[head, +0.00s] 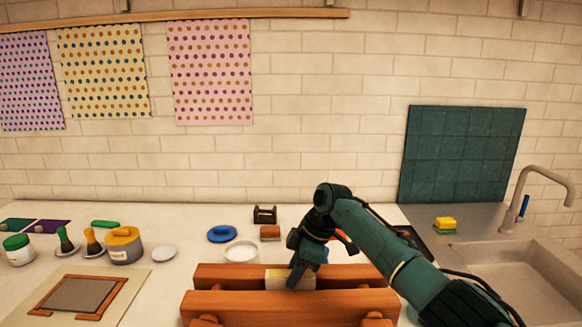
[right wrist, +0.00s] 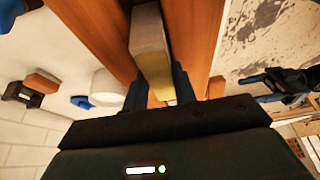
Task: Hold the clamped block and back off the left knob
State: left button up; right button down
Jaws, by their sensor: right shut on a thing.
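The wooden clamp, two long orange-brown jaws (head: 225,270), lies at the front of the bench, and one jaw also shows in the right wrist view (right wrist: 195,35). A pale block (head: 276,280) sits between the jaws; the right wrist view shows its grey and yellowish faces (right wrist: 152,60). My right gripper (head: 294,274) comes from above and is shut on the block, a finger on each side (right wrist: 160,90). The left knob (head: 207,320) shows partly at the bottom edge of the head view. My left gripper (right wrist: 260,88) shows only in the right wrist view, apart from the clamp, fingers spread.
The right knob (head: 374,319) is partly cut off. Behind the clamp are a white dish (head: 241,252), a blue lid (head: 222,234) and a red-brown block (head: 270,232). Jars and brushes stand at left. A sink (head: 525,270) is at right.

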jog(key=shift+r, duration=0.3)
dwell(0.4)
jog(key=shift+r, duration=4.1)
jog(key=shift+s, duration=0.1)
